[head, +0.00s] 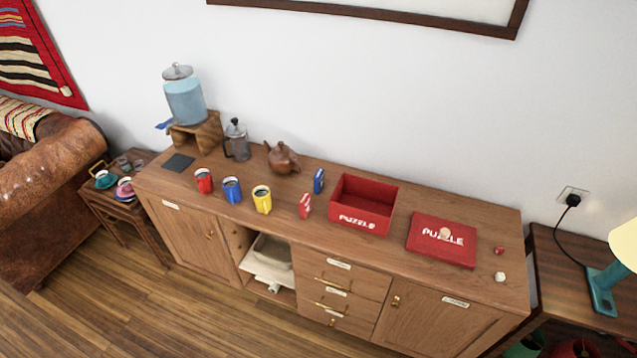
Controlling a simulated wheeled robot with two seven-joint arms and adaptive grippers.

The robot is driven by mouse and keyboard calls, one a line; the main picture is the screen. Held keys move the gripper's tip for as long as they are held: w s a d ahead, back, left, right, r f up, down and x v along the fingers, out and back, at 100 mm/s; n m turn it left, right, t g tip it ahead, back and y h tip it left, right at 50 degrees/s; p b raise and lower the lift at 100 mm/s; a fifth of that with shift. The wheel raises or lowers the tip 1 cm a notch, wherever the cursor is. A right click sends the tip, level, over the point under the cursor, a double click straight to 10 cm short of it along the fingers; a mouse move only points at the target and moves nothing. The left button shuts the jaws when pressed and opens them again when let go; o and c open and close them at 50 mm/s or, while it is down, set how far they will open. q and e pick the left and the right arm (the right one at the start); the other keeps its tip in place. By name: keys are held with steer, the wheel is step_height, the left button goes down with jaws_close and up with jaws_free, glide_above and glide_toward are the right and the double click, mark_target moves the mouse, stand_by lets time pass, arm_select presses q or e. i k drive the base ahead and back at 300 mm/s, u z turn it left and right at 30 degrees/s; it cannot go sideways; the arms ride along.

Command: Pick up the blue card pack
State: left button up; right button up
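The blue card pack (319,181) stands upright on the wooden sideboard (400,248), left of the open red puzzle box and behind a red card pack (305,206). The red pack also stands upright, a little nearer the front edge. The two packs look apart. Neither my left nor my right gripper shows in the head view.
Red, blue and yellow mugs (262,199) stand left of the packs. A brown teapot (283,157), French press (237,140) and water dispenser (185,97) stand behind. The open puzzle box (362,223) and its lid (441,245) lie right. Small pieces sit at the right end.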

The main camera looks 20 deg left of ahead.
mark_target(318, 178)
steer(key=u, duration=2.4)
steer(key=i, duration=2.65)
steer(key=z, duration=2.3)
